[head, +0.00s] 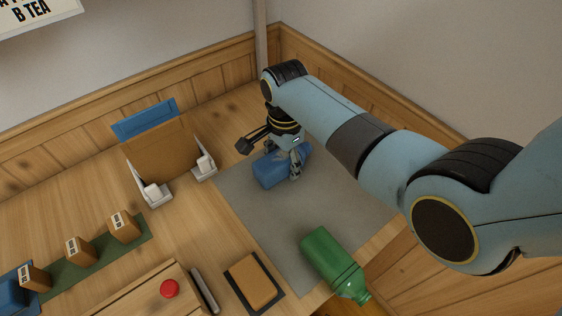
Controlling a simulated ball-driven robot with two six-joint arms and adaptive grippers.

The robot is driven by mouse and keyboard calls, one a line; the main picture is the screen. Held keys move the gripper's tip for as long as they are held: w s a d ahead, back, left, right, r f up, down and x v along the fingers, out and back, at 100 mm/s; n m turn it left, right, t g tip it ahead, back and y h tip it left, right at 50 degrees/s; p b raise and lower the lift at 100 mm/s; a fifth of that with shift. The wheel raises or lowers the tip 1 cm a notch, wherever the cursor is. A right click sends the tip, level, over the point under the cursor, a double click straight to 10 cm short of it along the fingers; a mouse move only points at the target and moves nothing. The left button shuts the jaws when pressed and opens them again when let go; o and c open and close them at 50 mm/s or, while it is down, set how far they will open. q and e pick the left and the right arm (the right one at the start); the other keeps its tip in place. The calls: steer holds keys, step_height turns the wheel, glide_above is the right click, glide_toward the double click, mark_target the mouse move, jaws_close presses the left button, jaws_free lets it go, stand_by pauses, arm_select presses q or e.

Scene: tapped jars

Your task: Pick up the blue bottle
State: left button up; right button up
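The blue bottle (270,172) lies on its side on the grey mat (325,203), near the mat's back left part. My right gripper (270,158) is just above and behind it, with its fingers spread wide. One finger points out to the left, clear of the bottle; the other reaches down in front of the bottle's right part. I cannot tell whether that finger touches it. The gripper hides some of the bottle. My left gripper is not in view.
A green bottle (333,262) lies at the mat's front edge. A brown notebook (252,281) lies left of it. A holder with a brown board (163,154) stands left of the mat. Small labelled blocks (79,249) stand on a green strip. A red button (169,288) is at the front.

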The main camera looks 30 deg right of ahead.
steer(key=c, duration=0.6)
steer(key=shift+c, duration=0.3)
